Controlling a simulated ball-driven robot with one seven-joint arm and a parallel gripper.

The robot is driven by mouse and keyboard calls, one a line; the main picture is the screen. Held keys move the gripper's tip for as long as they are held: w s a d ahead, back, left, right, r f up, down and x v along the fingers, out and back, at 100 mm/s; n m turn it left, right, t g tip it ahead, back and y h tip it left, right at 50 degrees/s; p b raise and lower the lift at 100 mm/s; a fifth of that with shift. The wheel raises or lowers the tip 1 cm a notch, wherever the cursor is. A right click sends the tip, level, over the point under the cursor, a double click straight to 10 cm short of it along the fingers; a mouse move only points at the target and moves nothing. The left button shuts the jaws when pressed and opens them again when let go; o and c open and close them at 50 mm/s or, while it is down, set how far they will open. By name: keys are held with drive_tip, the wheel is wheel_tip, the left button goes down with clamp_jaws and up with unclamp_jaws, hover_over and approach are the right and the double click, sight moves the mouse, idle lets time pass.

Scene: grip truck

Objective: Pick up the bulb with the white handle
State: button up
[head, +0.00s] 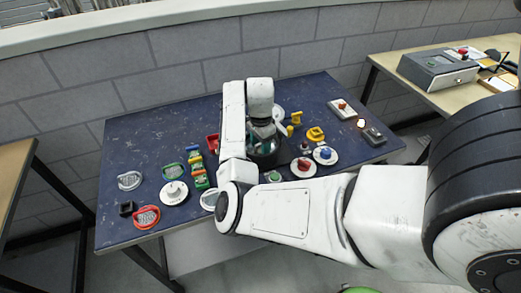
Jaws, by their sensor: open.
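My gripper (264,148) points down over the middle of the dark blue table (140,100), near its centre. It is open; its fingertips are small and partly hidden behind my forearm, and I see nothing held. I cannot make out for certain which item is the bulb with the white handle. A white disc with a pale knob (174,190) lies left of my gripper. A white disc with a red knob (303,167) and one with a blue knob (325,154) lie to its right. Another pale round piece (209,199) is partly covered by my arm.
Red, green and grey handles (146,217) and a small black block (126,208) lie on the left. Stacked coloured pieces (197,168) are left of my gripper; yellow pieces (316,134) and switch boxes (341,108) are right. A wooden table (440,100) stands further right.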

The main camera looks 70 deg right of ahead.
clamp_jaws()
idle(0.5)
drive_tip(key=shift+r, duration=0.1)
